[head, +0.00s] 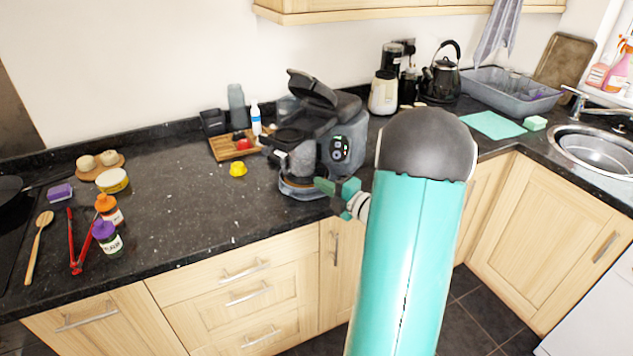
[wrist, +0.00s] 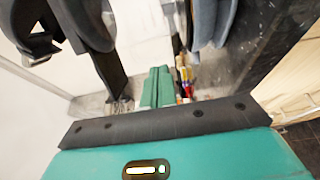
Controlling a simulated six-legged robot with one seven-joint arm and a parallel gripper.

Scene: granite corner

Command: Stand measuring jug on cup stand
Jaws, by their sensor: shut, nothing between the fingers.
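The dark coffee machine (head: 340,125) stands on the counter with its lid raised. At its front foot is a low rounded base (head: 298,190), which looks like the cup stand. A greyish shape (head: 301,163) sits above this base under the spout; I cannot tell whether it is the measuring jug or part of the machine. My gripper (head: 326,186) is at the right front of the base, close to it; contact cannot be told. Its teal fingers (wrist: 157,86) are together and empty in the wrist view. Dark machine parts (wrist: 95,45) fill the upper left there.
Bottles (head: 108,238), red tongs (head: 74,245) and a wooden spoon (head: 38,247) lie further left. The counter between is clear.

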